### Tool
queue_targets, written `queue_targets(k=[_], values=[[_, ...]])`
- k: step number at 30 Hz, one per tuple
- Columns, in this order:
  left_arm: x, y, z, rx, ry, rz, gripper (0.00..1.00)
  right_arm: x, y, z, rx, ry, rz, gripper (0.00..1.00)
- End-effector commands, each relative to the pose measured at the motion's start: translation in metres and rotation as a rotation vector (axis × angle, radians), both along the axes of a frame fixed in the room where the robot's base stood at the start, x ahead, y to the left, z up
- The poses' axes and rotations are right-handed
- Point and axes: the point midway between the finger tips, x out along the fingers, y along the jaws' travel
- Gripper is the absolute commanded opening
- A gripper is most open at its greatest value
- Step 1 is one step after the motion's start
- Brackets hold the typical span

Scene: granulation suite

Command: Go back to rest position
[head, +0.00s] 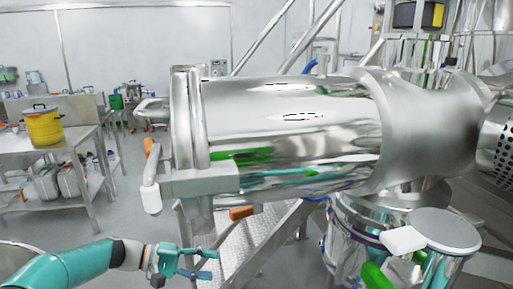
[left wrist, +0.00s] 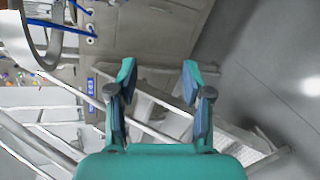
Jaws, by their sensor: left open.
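My left gripper (head: 207,264) is teal and reaches in from the lower left of the head view. It is open, with nothing between its fingers. It is in front of the metal steps and below the left end of the large steel cylinder (head: 290,115). In the left wrist view its two fingers (left wrist: 159,85) stand apart, with grey metal structure and railings behind them. My right gripper cannot be made out in either view.
The steel cylinder has a clamp with orange-tipped handles (head: 240,213) just above my left gripper. Perforated metal steps (head: 240,245) are close behind it. A steel table (head: 85,140) with a yellow pot (head: 43,127) stands at the left. Grey floor (head: 120,205) lies open between them.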

Motion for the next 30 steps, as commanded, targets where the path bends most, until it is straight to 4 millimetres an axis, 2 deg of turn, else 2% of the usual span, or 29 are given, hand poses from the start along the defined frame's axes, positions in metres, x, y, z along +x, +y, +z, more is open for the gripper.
queue_targets(k=[1,3,5,6,8,12,15,18,22,25,30], values=[[-0.008,-0.005,-0.034,0.057,0.061,0.009,0.50,0.000,0.000,0.000,0.000,0.000,0.000,0.46],[-0.022,-0.009,-0.079,0.151,0.129,0.023,0.50,0.000,0.000,0.000,0.000,0.000,0.000,0.46],[-0.036,-0.012,-0.115,0.234,0.179,0.028,0.50,0.000,0.000,0.000,0.000,0.000,0.000,0.46],[-0.049,-0.013,-0.140,0.291,0.209,0.027,0.50,0.000,0.000,0.000,0.000,0.000,0.000,0.46],[-0.069,-0.013,-0.174,0.379,0.245,0.022,0.50,0.000,0.000,0.000,0.000,0.000,0.000,0.46],[-0.127,-0.009,-0.247,0.591,0.288,-0.016,0.50,0.000,0.000,0.000,0.000,0.000,0.000,0.46],[-0.177,-0.005,-0.288,0.738,0.271,-0.069,0.50,0.000,0.000,0.000,0.000,0.000,0.000,0.46],[-0.222,-0.004,-0.314,0.845,0.212,-0.128,0.50,0.000,0.000,0.000,0.000,0.000,0.000,0.46],[-0.266,-0.009,-0.327,0.910,0.111,-0.194,0.50,0.000,0.000,0.000,0.000,0.000,0.000,0.46],[-0.287,-0.015,-0.328,0.920,0.047,-0.224,0.50,0.000,0.000,0.000,0.000,0.000,0.000,0.46],[-0.301,-0.022,-0.325,0.916,-0.009,-0.241,0.50,0.000,0.000,0.000,0.000,0.000,0.000,0.46]])
